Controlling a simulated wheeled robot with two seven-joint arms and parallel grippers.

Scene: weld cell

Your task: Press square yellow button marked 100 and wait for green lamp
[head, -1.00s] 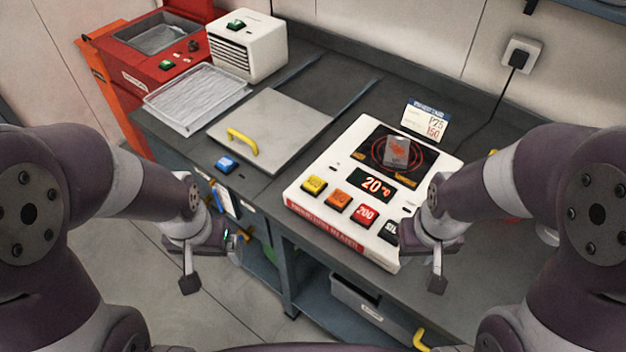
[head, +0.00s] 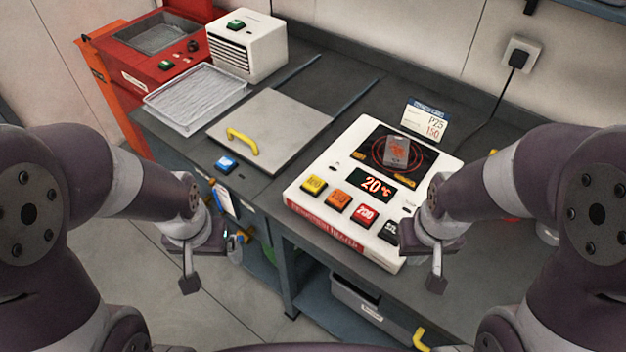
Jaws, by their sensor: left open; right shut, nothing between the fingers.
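The white induction heater (head: 300,198) stands on the bench, with a row of square buttons along its front. The yellow button (head: 314,185) is leftmost; its marking is too blurred to read surely. An orange button (head: 338,200), a red one marked 200 (head: 364,215) and a black one (head: 388,231) follow to the right. The display (head: 376,186) reads 20 °C. I see no lit green lamp on the heater. My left gripper (head: 212,266) is open and empty, left of the bench front. My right gripper (head: 437,270) is shut and empty, at the heater's front right corner.
A grey block (head: 397,152) sits on the heater's ringed plate, with a card (head: 426,122) behind it. A grey lid with yellow handle (head: 285,128), a blue button (head: 227,164), a mesh tray (head: 196,95), a white vented box (head: 255,50) and a red machine (head: 150,65) stand left.

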